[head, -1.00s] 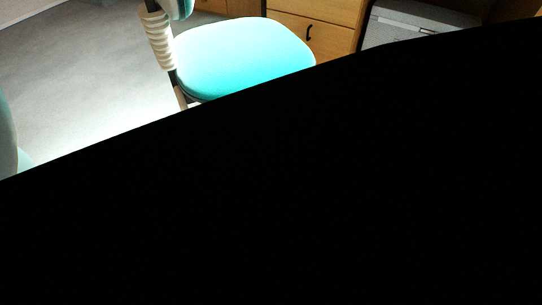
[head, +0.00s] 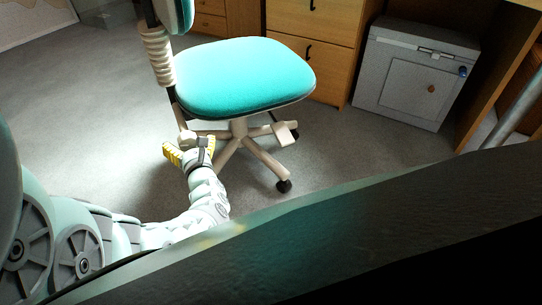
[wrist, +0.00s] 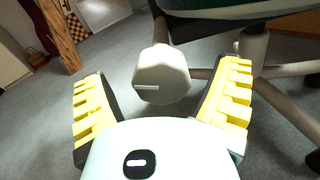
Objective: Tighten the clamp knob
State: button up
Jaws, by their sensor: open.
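A pale, faceted knob (wrist: 162,78) with a light slot-like mark on its face fills the middle of the wrist view. It sits on a pale post under the turquoise office chair (head: 243,75). My gripper (wrist: 165,72) is open, with one yellow ribbed finger on each side of the knob and a visible gap on both sides. In the head view my gripper (head: 189,151) is low beside the chair's base, and the knob is hard to make out there. How deep the knob lies between the fingers I cannot tell.
The chair's legs and casters (head: 283,185) spread over the grey floor to the right of my gripper. Wooden drawers (head: 312,50) and a grey cabinet (head: 415,75) stand behind. A dark surface (head: 400,225) covers the bottom of the head view. The floor at the left is open.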

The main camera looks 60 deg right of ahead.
jog(key=shift+d, duration=0.1)
jog(key=shift+c, duration=0.4)
jog(key=c, duration=1.1)
